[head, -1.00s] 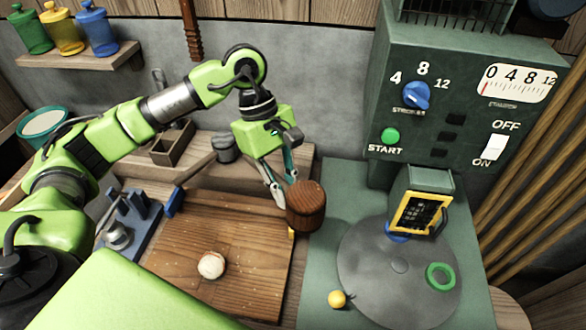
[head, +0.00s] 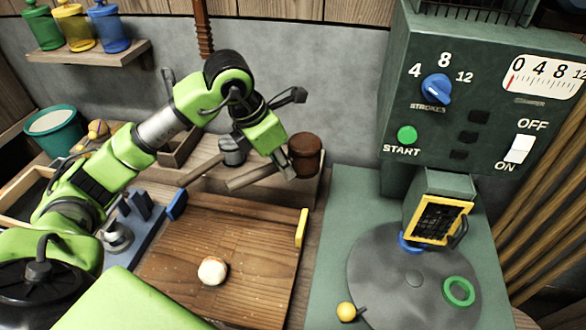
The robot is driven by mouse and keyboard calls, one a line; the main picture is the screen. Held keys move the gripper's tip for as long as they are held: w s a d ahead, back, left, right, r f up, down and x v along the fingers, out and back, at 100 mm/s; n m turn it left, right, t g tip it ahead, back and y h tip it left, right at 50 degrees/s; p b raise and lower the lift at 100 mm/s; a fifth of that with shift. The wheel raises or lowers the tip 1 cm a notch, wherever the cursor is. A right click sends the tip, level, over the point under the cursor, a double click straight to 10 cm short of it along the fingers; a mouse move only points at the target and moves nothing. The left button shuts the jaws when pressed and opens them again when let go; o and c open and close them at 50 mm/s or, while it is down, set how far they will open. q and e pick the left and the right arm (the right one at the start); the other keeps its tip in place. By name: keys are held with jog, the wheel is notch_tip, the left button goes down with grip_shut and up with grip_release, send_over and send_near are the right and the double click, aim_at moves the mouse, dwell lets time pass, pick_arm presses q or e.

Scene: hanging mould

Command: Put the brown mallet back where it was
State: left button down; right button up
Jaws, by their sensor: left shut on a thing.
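The brown mallet's round wooden head (head: 305,153) is at the back of the bench, left of the green machine. My left gripper (head: 288,168) is shut on the mallet, just left of its head. I cannot tell whether the head touches the wooden surface behind the board. My right gripper is not in view.
A wooden board (head: 175,255) with a whitish ball (head: 212,271) lies in front. The green machine (head: 440,110) with a round grey plate (head: 385,285) stands at the right. A teal bucket (head: 55,132) is at the left.

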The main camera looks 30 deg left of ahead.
pick_arm(q)
jog(key=w+a+f, duration=0.2)
jog(key=w+f, duration=0.1)
jog(key=w+a+f+p, duration=0.1)
jog(key=w+a+f, duration=0.1)
jog(key=w, duration=0.2)
jog(key=w+a+f+p, duration=0.1)
jog(key=w+a+f, duration=0.1)
jog(key=w+f, duration=0.1)
jog(key=shift+w+a+f, duration=0.1)
jog(key=shift+w+f, duration=0.2)
jog(key=shift+w, duration=0.05)
jog(key=shift+w+a+f+p, duration=0.1)
jog(key=shift+w+f+p, duration=0.1)
jog(key=shift+f, duration=0.15)
jog(key=shift+w+a+f+p, duration=0.1)
jog(key=shift+f+p, duration=0.1)
jog(key=shift+f, duration=0.1)
notch_tip(320, 180, down, 2)
jog(key=shift+f+p, duration=0.1)
jog(key=shift+p, duration=0.35)
jog(key=shift+f, duration=0.25)
jog(key=c, duration=2)
grip_release()
jog(key=shift+o, duration=0.2)
jog(key=b+v, duration=0.1)
jog(key=v, duration=1.1)
